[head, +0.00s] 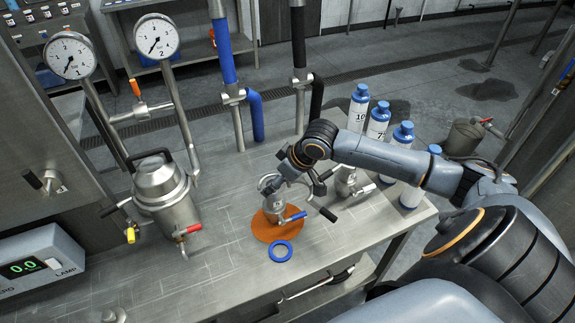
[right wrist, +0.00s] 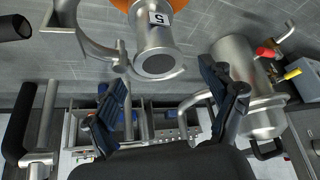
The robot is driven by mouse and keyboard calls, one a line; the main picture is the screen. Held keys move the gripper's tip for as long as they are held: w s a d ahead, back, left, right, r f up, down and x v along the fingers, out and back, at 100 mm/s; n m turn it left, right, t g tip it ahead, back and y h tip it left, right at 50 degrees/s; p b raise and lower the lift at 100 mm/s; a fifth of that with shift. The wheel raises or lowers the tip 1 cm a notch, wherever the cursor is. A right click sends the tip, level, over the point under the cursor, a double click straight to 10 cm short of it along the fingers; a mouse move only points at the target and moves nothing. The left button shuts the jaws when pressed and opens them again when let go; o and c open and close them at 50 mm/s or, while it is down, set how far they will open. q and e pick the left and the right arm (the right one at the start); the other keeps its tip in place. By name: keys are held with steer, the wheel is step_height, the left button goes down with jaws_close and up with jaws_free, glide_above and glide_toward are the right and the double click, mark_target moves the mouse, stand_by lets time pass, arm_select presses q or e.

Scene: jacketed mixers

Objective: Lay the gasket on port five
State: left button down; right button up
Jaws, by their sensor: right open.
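The gasket, a blue ring (head: 281,260), lies flat on the steel bench at the front edge of a round orange patch (head: 262,230). Port five (head: 273,208) is a short steel pipe standing on that patch. In the right wrist view port five (right wrist: 150,38) bears a "5" label, and its round end face looks dark and meshed. A curved steel clamp (right wrist: 93,42) hangs open beside its rim. My right gripper (head: 283,175) is just above port five; in the wrist view its dark blue fingers (right wrist: 168,110) are spread with nothing between them. My left gripper is out of view.
Blue (head: 242,105) and black (head: 303,90) hoses rise behind. Blue-capped bottles (head: 378,120) stand at the right. A second steel fitting (head: 346,180) is close beside port five. The bench front is mostly clear.

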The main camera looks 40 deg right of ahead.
steer(key=b+v, duration=0.1)
steer(key=v, duration=1.1)
steer(key=shift+b, duration=0.3)
